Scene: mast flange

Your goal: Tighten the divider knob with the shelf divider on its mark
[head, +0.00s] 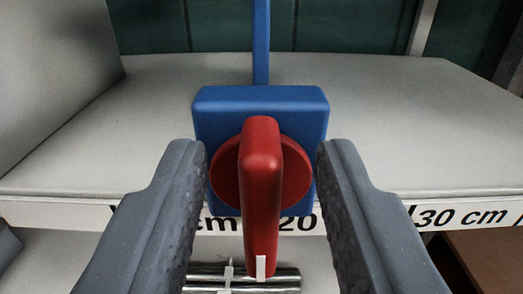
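The shelf divider (261,45) is a thin blue upright panel with a blue block (300,103) at its front. The red divider knob (261,170) is on the block's face, a round disc with a long grip that stands about vertical; a small white mark is at its lower end. My gripper (262,165) is open, with one grey finger on each side of the knob and a gap to it on both sides. The block hides part of the shelf-edge scale (460,216), where "cm", "20" and "30 cm" show. The divider's own mark is not visible.
The light grey shelf (400,120) is bare to both sides of the divider. A grey side wall (55,90) stands at left. Below the shelf lie shiny metal rods (285,279) with a white tie. A brown surface (495,262) shows at lower right.

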